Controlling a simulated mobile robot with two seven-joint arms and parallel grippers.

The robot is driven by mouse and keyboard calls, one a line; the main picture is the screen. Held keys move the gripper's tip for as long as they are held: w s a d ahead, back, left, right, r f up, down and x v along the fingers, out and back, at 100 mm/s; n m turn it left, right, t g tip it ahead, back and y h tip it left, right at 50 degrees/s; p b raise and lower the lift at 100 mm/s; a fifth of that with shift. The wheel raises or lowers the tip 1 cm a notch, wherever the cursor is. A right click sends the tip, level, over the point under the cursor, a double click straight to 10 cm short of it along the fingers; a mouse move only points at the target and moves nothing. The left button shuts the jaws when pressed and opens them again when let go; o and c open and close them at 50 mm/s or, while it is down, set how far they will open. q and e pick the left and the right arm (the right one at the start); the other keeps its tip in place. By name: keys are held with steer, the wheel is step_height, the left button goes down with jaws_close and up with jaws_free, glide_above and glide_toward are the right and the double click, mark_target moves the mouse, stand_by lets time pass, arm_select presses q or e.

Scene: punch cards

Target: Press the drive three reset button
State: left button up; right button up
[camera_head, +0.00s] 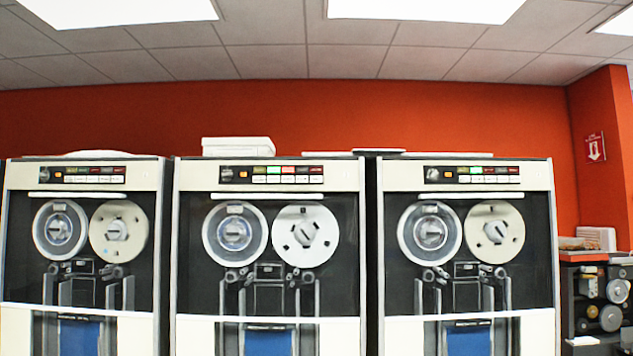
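Three tall tape drives stand side by side: a left drive (20,240), a middle drive (184,260) and a right drive (541,230). Each has a dark control strip above its two reels. The left strip (83,174), middle strip (270,174) and right strip (472,174) each carry a row of small pale buttons under coloured indicators. Green and red indicators glow on the middle strip, and a green one on the right strip. Button labels and drive numbers are too small to read, so I cannot tell which is the reset button. Neither gripper is in view.
A white box (238,147) lies on top of the middle drive. At the far right, a dark shelf unit (567,300) holds reels and other items beside the orange wall (601,150). Narrow dark gaps separate the drives. The floor is out of view.

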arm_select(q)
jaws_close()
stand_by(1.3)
